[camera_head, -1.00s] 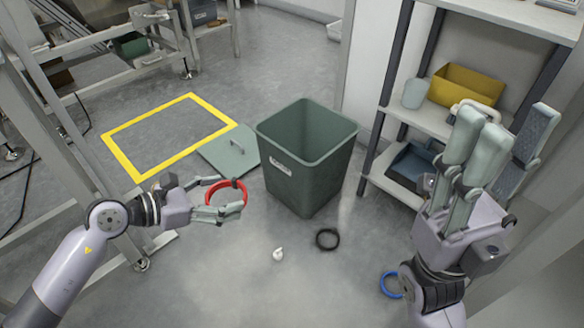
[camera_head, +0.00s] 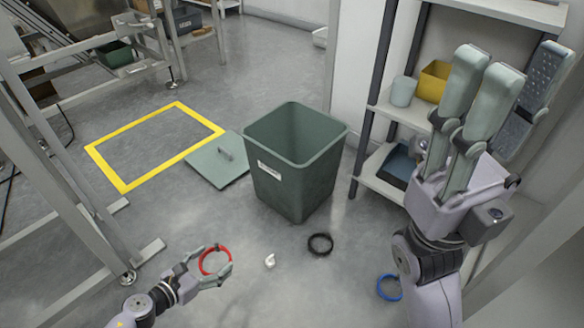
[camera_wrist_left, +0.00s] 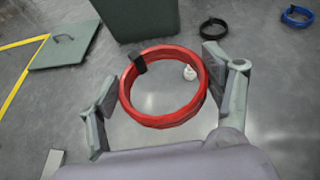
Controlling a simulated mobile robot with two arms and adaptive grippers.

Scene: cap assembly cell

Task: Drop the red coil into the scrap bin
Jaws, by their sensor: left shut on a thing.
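The red coil (camera_head: 203,257) is between the fingers of my left gripper (camera_head: 211,267), at the lower left of the head view. My left gripper is shut on it. In the left wrist view the red coil (camera_wrist_left: 165,121) is a ring with a dark band at its upper left, between the two fingers. The scrap bin (camera_head: 290,187) is a green, open-topped box with a white label, mid-view. The coil is apart from it, nearer to me and to the left. My right gripper (camera_head: 512,95) points up at the right, open and empty.
A green lid (camera_head: 218,165) lies left of the bin. A black coil (camera_head: 320,244), a small white item (camera_head: 270,261) and a blue coil (camera_head: 388,288) lie on the floor. A shelf (camera_head: 385,185) stands right. A yellow floor outline (camera_head: 123,187) encloses bare floor.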

